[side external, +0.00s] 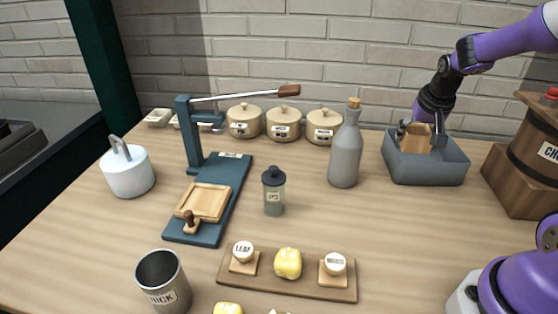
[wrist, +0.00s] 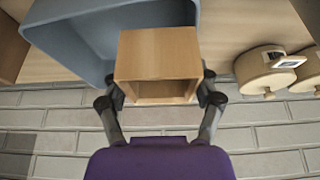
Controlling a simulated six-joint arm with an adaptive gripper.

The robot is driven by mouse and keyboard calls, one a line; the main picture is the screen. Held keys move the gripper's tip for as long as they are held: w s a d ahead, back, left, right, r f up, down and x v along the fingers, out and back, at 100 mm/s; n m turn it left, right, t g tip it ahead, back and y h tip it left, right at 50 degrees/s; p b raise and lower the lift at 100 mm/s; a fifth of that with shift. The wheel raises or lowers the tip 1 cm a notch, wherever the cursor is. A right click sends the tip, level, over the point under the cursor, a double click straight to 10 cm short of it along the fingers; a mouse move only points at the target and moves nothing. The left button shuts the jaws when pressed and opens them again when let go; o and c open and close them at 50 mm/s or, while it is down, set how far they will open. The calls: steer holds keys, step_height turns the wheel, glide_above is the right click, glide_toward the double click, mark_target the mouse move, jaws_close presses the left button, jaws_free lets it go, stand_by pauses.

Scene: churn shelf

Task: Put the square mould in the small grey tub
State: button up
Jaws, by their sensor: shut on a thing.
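The square mould (wrist: 157,52) is a light wooden, box-like piece with an open end facing the wrist camera. My gripper (wrist: 160,99) is shut on it, one finger on each side. In the side view, the mould (side external: 416,138) is at the mouth of the small grey tub (side external: 428,172), near its left and back part. Its lower end appears to be inside the rim; I cannot tell whether it touches the tub floor. My gripper (side external: 423,131) is above the tub. The tub's wall (wrist: 75,42) shows left of and behind the mould in the wrist view.
A grey corked bottle (side external: 345,155) stands left of the tub, and a wooden churn (side external: 535,150) on the right. Several lidded crocks (side external: 283,125) line the back wall. A blue press (side external: 190,140) with a wooden tray stands left. The table is clear in front of the tub.

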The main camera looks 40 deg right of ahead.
mark_target(428, 140)
steer(key=d+f, duration=0.2)
steer(key=d, duration=0.1)
steer(key=s+d+f, duration=0.1)
steer(key=d, duration=0.1)
steer(key=shift+d+f, duration=0.15)
steer(key=shift+f, duration=1.95)
steer(key=shift+f, duration=0.1)
steer(key=o, duration=1.1)
steer(key=shift+c, duration=0.2)
steer(key=w+a+v, duration=0.1)
steer(key=v, duration=1.2)
steer(key=s+a+r+n+t+y, duration=0.1)
steer(key=s+a+r+n, duration=0.1)
steer(key=a, duration=0.8)
steer(key=s+a+r+n+t+y, duration=0.1)
steer(key=s+a+n, duration=0.4)
steer(key=a, duration=0.6)
steer(key=shift+r+n+y, duration=0.55)
steer(key=shift+n+y, duration=0.05)
steer(key=shift+n, duration=0.4)
